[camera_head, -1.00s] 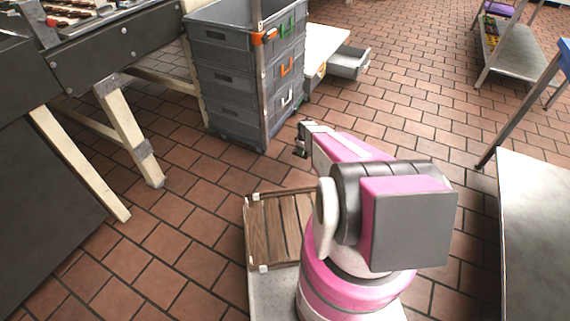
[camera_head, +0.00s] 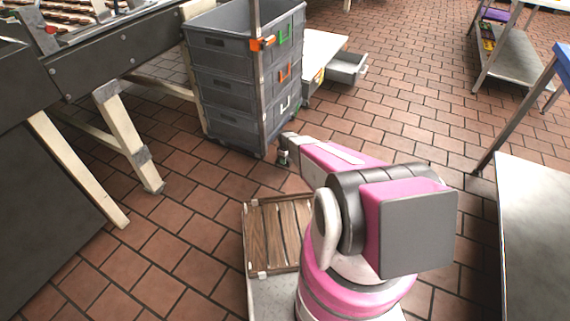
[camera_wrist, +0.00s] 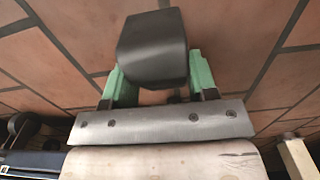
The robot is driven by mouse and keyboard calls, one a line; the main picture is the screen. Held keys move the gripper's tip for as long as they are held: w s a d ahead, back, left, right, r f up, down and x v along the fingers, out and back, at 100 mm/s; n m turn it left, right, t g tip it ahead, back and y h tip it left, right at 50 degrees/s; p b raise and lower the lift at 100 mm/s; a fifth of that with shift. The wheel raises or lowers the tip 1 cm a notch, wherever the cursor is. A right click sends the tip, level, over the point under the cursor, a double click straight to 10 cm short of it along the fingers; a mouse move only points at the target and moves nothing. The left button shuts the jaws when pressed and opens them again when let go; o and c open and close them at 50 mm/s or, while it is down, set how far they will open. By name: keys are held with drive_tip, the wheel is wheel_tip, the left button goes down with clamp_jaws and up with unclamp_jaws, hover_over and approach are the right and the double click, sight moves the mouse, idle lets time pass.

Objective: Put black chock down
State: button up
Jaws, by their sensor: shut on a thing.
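The black chock (camera_wrist: 153,48) is a dark block with a rounded face. In the wrist view it sits between the green fingers of my gripper (camera_wrist: 160,72), which is shut on it. Red-brown floor tiles show behind and around the chock. In the head view my gripper (camera_head: 284,156) is small, at the end of my pink arm, just in front of the crate stack's lower corner. The chock cannot be made out clearly there. How high it is above the floor I cannot tell.
A stack of grey crates (camera_head: 228,88) stands behind my gripper. A wooden slatted platform (camera_head: 268,232) is below it. A dark conveyor with pale legs (camera_head: 124,135) is at left, a metal table (camera_head: 540,220) at right. Tiled floor (camera_head: 185,205) is open between conveyor and platform.

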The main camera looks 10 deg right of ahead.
drive_tip(key=shift+f, duration=1.95)
drive_tip(key=shift+f, duration=0.1)
drive_tip(key=o, duration=1)
